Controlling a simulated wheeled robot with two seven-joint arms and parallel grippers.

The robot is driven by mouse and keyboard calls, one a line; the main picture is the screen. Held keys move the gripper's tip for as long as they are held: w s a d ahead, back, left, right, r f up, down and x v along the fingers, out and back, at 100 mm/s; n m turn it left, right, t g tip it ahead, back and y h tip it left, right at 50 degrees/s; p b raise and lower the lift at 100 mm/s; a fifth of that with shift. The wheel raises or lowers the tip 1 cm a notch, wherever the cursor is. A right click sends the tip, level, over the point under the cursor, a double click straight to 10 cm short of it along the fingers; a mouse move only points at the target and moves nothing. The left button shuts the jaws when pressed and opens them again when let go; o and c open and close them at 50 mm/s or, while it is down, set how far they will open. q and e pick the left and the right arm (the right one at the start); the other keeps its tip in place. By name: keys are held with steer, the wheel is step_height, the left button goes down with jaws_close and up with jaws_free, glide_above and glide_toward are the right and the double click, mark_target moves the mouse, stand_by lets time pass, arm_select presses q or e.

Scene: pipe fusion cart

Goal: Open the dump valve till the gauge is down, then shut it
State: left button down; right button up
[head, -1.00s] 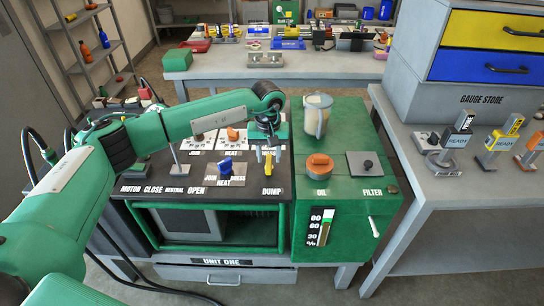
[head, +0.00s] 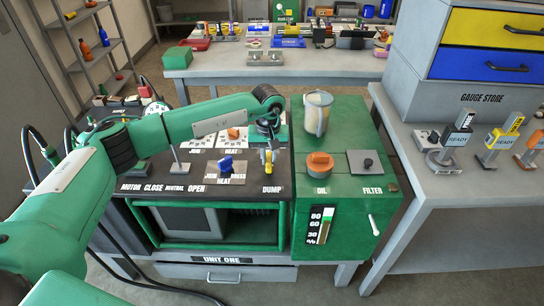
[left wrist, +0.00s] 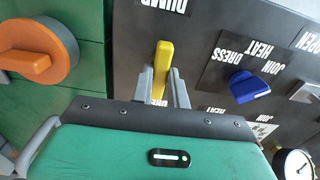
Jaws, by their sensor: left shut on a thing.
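My left gripper (head: 269,153) is over the dump valve's yellow lever (left wrist: 162,62) on the dark panel, next to the DUMP label. In the left wrist view its two grey fingers (left wrist: 162,88) stand on either side of the lever and are shut on it. The lever's tip shows beyond the fingers; its base is partly hidden. A round white dial gauge (left wrist: 296,163) shows at the lower right of the left wrist view, cut by the edge. I cannot read its needle surely. My right gripper is not in view.
A blue knob (head: 226,163) stands left of the lever. An orange oil cap (head: 319,164), a clear jug (head: 316,115) and a filter cover (head: 366,163) are on the green cabinet to the right. A grey bench (head: 450,190) stands further right.

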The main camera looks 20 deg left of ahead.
arm_select(q)
steer(key=n+b, duration=0.3)
steer(key=n, duration=0.2)
steer(key=shift+f, duration=0.1)
steer(key=n+b, duration=0.2)
steer(key=n, duration=0.5)
steer(key=n+b, duration=0.1)
steer(key=n, duration=0.2)
steer(key=shift+n, duration=1.3)
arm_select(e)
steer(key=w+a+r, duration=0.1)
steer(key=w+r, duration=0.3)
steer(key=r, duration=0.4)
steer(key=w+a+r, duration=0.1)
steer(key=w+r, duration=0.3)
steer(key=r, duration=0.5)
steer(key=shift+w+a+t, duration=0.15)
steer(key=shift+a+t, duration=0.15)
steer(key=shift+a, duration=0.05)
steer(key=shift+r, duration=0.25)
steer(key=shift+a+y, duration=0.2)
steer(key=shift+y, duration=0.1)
arm_select(q)
steer(key=c, duration=1.4)
jaws_free()
